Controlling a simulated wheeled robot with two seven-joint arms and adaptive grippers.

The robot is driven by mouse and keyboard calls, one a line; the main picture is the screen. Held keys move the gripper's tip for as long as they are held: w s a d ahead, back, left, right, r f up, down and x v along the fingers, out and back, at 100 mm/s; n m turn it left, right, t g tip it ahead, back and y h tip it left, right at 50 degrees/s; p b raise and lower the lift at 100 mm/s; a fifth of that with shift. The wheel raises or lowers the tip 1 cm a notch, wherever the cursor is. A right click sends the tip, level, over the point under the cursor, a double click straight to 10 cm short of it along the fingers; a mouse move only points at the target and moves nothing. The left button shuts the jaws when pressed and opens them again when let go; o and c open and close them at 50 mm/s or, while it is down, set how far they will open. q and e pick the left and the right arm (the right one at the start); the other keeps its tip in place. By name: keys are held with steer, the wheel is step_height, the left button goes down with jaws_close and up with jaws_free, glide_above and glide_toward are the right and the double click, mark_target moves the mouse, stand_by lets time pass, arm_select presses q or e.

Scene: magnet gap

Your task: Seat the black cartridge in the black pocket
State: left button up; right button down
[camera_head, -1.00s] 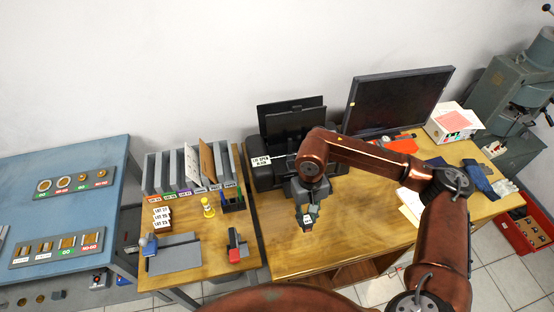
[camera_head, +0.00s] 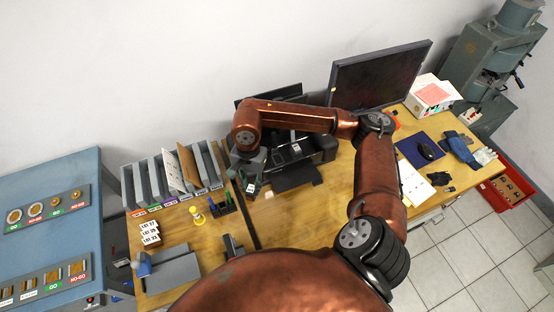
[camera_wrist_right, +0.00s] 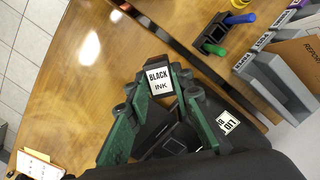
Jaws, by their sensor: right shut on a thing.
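My right gripper (camera_head: 250,186) is by the left end of the black printer (camera_head: 318,152), above the left part of the wooden desk. In the right wrist view its green fingers (camera_wrist_right: 160,98) are shut on the black cartridge (camera_wrist_right: 158,91), whose white label reads "BLACK INK". Dark printer parts (camera_wrist_right: 180,145) show behind the cartridge, with a white lid label (camera_wrist_right: 228,122). I cannot make out the black pocket itself; my arm covers part of the printer in the head view. My left gripper is not in view.
The monitor (camera_head: 380,75) stands behind my right arm. The desk front is mostly clear.

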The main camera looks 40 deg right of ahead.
steer(key=d+r+m+t+h+p, duration=0.15)
steer(key=d+m, duration=0.45)
steer(key=m, duration=0.8)
steer(key=d+m+t+p, duration=0.15)
steer(key=d+m, duration=0.45)
steer(key=m, duration=0.8)
steer(key=shift+g, duration=0.4)
steer(key=w+d+f, duration=0.3)
steer(key=w+d+f+p, duration=0.1)
steer(key=w+d+f, duration=0.2)
steer(key=w, duration=0.1)
steer(key=w+d+f+p, duration=0.1)
steer(key=w+d+f, duration=0.1)
steer(key=w+f, duration=0.1)
steer(key=shift+w+d+f, duration=0.35)
steer(key=shift+w+d, duration=0.05)
step_height(320, 180, down, 3)
steer(key=shift+f, duration=0.1)
